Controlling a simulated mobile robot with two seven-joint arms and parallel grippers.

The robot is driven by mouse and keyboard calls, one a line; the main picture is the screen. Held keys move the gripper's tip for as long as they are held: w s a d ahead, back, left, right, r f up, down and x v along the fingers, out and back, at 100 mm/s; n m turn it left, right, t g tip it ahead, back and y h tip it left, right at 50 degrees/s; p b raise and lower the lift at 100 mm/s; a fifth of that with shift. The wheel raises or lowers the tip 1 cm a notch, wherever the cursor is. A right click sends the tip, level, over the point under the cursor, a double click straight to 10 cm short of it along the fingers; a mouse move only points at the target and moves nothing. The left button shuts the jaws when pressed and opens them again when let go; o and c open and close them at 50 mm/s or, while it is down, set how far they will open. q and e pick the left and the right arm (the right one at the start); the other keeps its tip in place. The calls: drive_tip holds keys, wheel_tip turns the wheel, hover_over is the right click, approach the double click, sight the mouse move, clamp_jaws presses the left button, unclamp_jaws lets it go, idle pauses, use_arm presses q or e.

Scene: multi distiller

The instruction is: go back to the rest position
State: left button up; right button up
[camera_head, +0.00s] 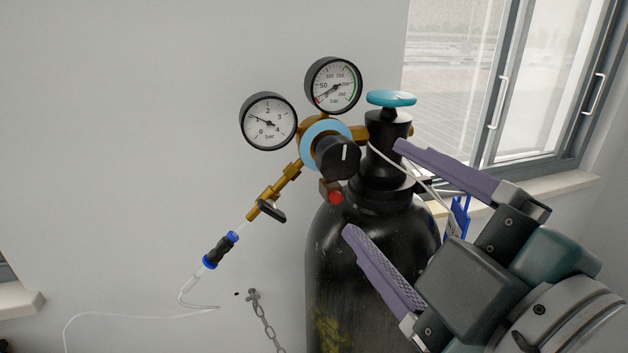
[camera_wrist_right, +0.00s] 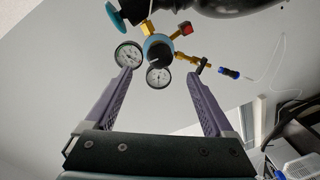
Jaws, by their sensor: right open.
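My right gripper (camera_head: 372,188) reaches in from the lower right in the head view. Its two purple fingers are wide apart with nothing between them. It is in front of the black gas cylinder (camera_head: 345,270), near its neck and the regulator. In the right wrist view the open fingers of my right gripper (camera_wrist_right: 162,78) point towards the regulator (camera_wrist_right: 158,48), with its gauges beyond the fingertips. Whether a finger touches the cylinder cannot be told. My left gripper is not in view.
The regulator carries a left gauge (camera_head: 268,121), an upper gauge (camera_head: 333,85) and a black knob (camera_head: 338,158). A turquoise valve wheel (camera_head: 391,98) tops the cylinder. A thin hose (camera_head: 130,315) and a wall chain (camera_head: 263,318) hang left. A window (camera_head: 500,80) is at right.

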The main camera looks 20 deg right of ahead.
drive_tip(key=s+d+f+m+g+h, duration=0.3)
drive_tip(key=d+f+m+g, duration=0.2)
drive_tip(key=d+f+m, duration=0.2)
drive_tip(key=s+a+f+m+g+y, duration=0.1)
drive_tip(key=s+f+m+g, duration=0.2)
drive_tip(key=s, duration=0.4)
drive_tip(key=s+a+f+g+y, duration=0.1)
drive_tip(key=s+f+g, duration=0.3)
drive_tip(key=s+g, duration=0.2)
wheel_tip(320, 180, up, 25)
drive_tip(key=p, duration=2.4)
drive_tip(key=shift+f, duration=0.15)
drive_tip(key=shift+a, duration=0.1)
